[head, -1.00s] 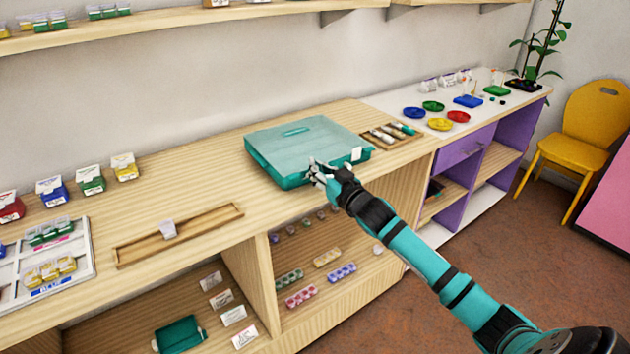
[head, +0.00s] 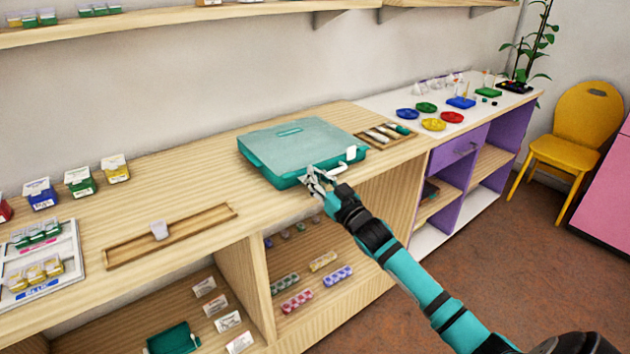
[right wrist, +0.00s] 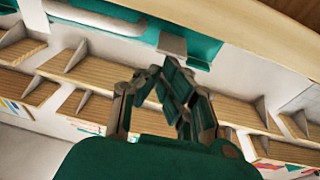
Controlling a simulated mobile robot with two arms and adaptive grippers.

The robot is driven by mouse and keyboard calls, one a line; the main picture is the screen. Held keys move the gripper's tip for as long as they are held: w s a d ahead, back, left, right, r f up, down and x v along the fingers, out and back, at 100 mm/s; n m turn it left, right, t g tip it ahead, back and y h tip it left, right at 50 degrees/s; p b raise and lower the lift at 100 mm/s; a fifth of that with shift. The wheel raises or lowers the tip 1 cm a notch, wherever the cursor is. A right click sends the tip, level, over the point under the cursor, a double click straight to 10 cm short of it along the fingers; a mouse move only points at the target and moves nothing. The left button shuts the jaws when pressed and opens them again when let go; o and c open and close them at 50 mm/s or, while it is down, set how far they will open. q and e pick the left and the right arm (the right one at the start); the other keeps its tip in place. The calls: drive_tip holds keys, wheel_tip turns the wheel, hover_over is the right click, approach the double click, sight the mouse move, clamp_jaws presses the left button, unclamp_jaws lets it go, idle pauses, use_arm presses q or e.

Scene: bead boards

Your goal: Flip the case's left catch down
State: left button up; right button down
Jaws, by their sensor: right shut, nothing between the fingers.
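The teal case (head: 290,140) lies on the wooden counter with its lid down. Its right catch (head: 351,153) is a pale tab on the front edge. My right gripper (head: 311,177) is at the front edge, near the left end of the pale handle (head: 340,167), and hides the left catch in the head view. In the right wrist view, a grey catch (right wrist: 172,44) shows on the teal edge just beyond the fingertips (right wrist: 162,75). The fingers are closed and empty, apparently with a small gap to it. I cannot tell whether this catch is up or down. My left gripper is out of view.
A wooden tray (head: 362,138) with small items is close to the case's right side. A long wooden tray (head: 195,229) with a small card holder lies to the left. Bare counter lies between it and the case. Open shelves are below the counter edge.

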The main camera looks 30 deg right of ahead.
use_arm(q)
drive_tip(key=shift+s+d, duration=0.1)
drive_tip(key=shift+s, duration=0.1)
use_arm(e)
drive_tip(key=shift+d, duration=0.1)
drive_tip(key=shift+r+p, duration=0.45)
drive_tip(key=shift+r, duration=0.05)
drive_tip(key=r+p, duration=0.3)
drive_tip(key=shift+w, duration=0.35)
drive_tip(key=shift+s+f, duration=0.1)
drive_tip(key=shift+s, duration=0.15)
use_arm(q)
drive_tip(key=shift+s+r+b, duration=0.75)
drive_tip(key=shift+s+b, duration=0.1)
drive_tip(key=shift+b, duration=0.1)
use_arm(e)
drive_tip(key=s+f, duration=0.5)
drive_tip(key=s, duration=0.3)
drive_tip(key=shift+s, duration=0.15)
